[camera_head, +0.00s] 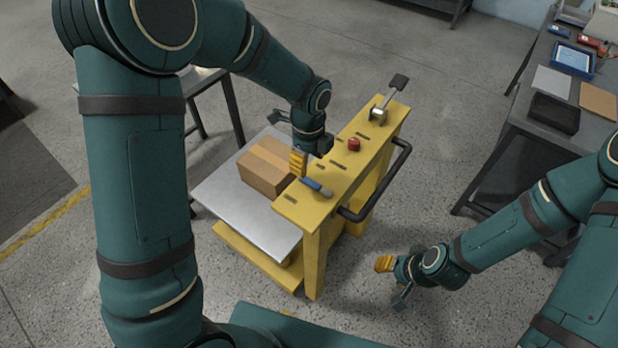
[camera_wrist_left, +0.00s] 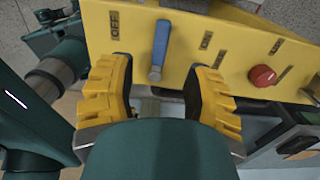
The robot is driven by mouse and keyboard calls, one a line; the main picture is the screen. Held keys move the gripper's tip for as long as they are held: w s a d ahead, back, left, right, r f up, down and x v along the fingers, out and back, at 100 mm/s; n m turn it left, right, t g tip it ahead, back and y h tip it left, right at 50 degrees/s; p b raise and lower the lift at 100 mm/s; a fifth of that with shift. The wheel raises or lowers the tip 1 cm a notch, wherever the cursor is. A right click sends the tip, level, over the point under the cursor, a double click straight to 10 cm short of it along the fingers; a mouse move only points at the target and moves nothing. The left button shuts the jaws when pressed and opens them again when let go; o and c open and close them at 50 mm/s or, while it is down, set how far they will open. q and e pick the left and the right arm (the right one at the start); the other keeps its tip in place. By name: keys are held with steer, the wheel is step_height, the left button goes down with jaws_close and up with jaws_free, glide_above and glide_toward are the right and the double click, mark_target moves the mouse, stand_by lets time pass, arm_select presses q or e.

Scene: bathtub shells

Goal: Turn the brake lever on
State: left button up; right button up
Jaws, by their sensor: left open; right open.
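A yellow cart panel (camera_head: 335,165) carries a blue-handled lever (camera_head: 316,187), a red knob (camera_head: 353,144) and a black-ended metal lever (camera_head: 387,97) at its far end. No label readable here says which one is the brake. In the left wrist view the blue lever (camera_wrist_left: 160,48) stands between an "OFF" mark on its left and an "ON" mark on its right. My left gripper (camera_wrist_left: 160,88) is open, its yellow fingers on either side of the lever's near end, with gaps visible. My right gripper (camera_head: 391,279) is open and empty, low over the floor right of the cart.
A cardboard box (camera_head: 268,167) sits on the cart's grey platform (camera_head: 233,203), beside the panel. A black handle bar (camera_head: 383,188) juts from the panel's right side. A dark workbench (camera_head: 545,115) with a tablet stands at the right. Floor between cart and bench is clear.

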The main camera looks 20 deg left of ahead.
mark_target(309, 180)
arm_select(q)
step_height(309, 180, down, 8)
steer(key=shift+r, duration=0.15)
stand_by(0.3)
jaws_close()
